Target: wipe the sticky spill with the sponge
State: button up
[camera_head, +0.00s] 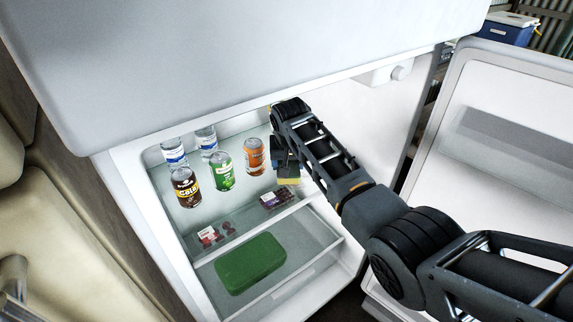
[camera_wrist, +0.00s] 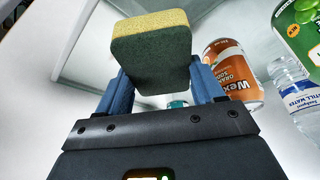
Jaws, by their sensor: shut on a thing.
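My gripper (camera_head: 283,165) reaches into the open fridge from the right and is shut on the sponge (camera_head: 289,181). In the wrist view, the sponge (camera_wrist: 152,52) has a yellow layer and a dark green face. It sits between the two blue fingers of my gripper (camera_wrist: 158,92). In the head view the sponge is partly hidden by the fingers, near the right side of the upper glass shelf. I cannot make out the sticky spill in either view. I cannot tell whether the sponge touches the shelf.
An orange can (camera_head: 254,156), green can (camera_head: 221,171), brown cola can (camera_head: 185,187) and water bottles (camera_head: 174,152) stand left of my gripper. Small berry packs (camera_head: 276,198) and a green box (camera_head: 250,263) are lower down. The open fridge door (camera_head: 500,145) is at right.

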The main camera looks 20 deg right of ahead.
jog(key=shift+r+p, duration=0.8)
jog(key=shift+r, duration=0.55)
jog(key=shift+a+r, duration=0.1)
jog(key=shift+f+p, duration=0.2)
jog(key=shift+p, duration=0.1)
